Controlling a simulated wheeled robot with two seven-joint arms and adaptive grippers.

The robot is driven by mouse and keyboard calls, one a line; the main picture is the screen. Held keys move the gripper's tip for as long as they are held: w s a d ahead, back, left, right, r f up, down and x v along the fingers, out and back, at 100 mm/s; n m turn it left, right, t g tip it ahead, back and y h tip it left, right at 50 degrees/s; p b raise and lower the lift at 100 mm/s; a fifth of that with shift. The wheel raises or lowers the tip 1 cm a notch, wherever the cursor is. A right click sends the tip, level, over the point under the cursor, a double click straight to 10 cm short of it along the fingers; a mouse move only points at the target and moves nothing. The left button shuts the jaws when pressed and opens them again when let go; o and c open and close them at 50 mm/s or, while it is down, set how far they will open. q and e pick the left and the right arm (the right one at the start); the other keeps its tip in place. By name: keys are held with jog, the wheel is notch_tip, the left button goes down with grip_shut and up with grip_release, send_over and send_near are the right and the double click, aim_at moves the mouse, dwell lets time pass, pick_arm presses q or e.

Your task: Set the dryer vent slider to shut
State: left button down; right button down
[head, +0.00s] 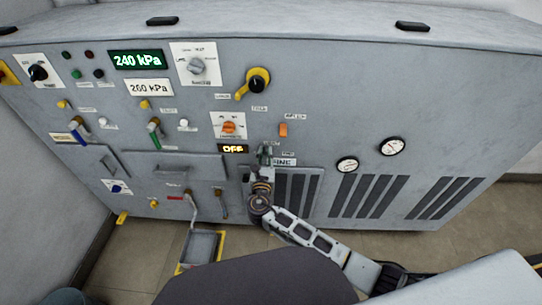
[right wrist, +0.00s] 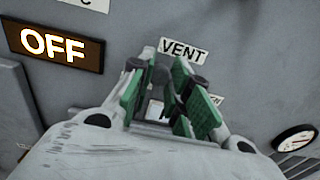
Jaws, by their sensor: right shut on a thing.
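My right gripper (head: 265,154) is at the front of the grey machine panel, below the orange rotary knob and just right of the OFF display. In the right wrist view its green-padded fingers (right wrist: 166,92) point at the panel just below the VENT label (right wrist: 183,51). The gripper is shut on the dryer vent slider, of which only a small dark part (right wrist: 160,76) shows between the fingers. The fingers hide most of the slider and its track, so I cannot tell its setting. My left gripper is not in view.
The OFF display (head: 233,149) is left of my right gripper. An orange switch (head: 283,130) is above right, and two round gauges (head: 392,146) are farther right. Vent grilles (head: 297,190) are below. A yellow-edged floor tray (head: 201,247) lies before the machine.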

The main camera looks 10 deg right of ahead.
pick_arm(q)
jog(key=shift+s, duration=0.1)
pick_arm(e)
jog(key=shift+a, duration=0.2)
jog(key=c, duration=1.3)
grip_release()
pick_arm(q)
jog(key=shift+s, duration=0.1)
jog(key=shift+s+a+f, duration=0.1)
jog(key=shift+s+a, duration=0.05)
pick_arm(e)
jog(key=shift+r, duration=0.15)
jog(key=shift+r, duration=4.85)
